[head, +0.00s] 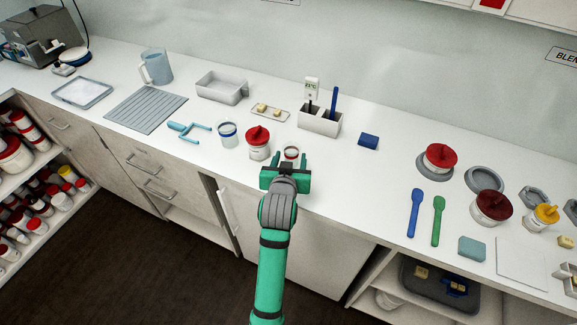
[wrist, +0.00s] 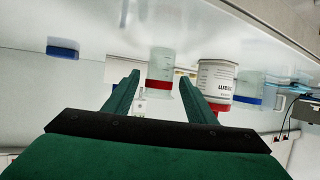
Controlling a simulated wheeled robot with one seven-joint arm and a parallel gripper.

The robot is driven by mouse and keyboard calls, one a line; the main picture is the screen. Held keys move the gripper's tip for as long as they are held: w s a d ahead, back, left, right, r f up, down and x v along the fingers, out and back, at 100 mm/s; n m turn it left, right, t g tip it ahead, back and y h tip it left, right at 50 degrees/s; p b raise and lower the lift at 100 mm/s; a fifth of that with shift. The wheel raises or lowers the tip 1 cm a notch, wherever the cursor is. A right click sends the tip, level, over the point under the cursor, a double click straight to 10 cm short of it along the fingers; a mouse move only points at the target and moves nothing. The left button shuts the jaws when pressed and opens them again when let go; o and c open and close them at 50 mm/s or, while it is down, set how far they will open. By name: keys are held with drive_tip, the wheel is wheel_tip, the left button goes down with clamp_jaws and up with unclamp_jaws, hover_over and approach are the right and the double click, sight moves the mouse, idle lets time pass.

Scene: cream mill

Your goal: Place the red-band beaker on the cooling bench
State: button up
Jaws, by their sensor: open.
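The red-band beaker (head: 291,152) is small and clear and stands on the white counter just beyond my gripper (head: 289,162). In the wrist view the beaker (wrist: 161,66) appears between the two green fingers of my gripper (wrist: 160,88), with its red band at the lower edge of the picture of it. The fingers are open and empty, one on each side of the line to the beaker; I cannot tell whether they reach around it. No surface is labelled as the cooling bench in these views.
A red-lidded jar (head: 258,143) stands close to the left of the beaker, with a blue-band beaker (head: 227,134) beyond it. A light holder (head: 319,122) with utensils is behind. A blue block (head: 368,141) lies right. A grey ribbed mat (head: 146,108) lies left.

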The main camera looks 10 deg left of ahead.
drive_tip(key=shift+v, duration=2.8)
